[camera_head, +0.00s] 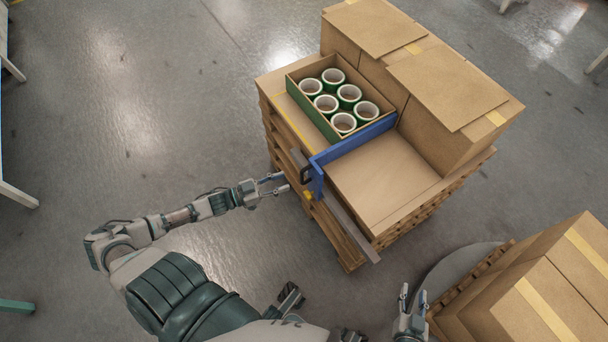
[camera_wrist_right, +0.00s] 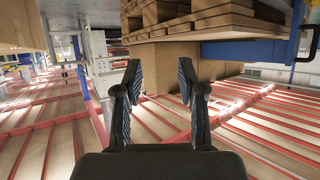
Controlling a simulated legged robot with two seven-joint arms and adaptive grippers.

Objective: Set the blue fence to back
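The blue fence (camera_head: 352,143) lies across the pallet load in the head view, just in front of an open box (camera_head: 298,95) of green tape rolls (camera_head: 325,104). Its near-left end has an upright blue plate with a dark handle (camera_head: 305,174). My left gripper (camera_head: 275,184) is open and empty, a short gap to the left of the handle, fingers pointing towards it. My right gripper (camera_head: 413,300) is open and empty at the bottom right, away from the fence; its two spread fingers (camera_wrist_right: 157,82) show in the right wrist view.
The fence stands over a wooden pallet (camera_head: 348,252) with a metal rail (camera_head: 345,228) along its near-left side. Bare cardboard (camera_head: 385,182) lies on the fence's near side. Tall closed cartons (camera_head: 440,90) stand behind. More cartons (camera_head: 555,290) stand beside my right gripper. Floor at left is clear.

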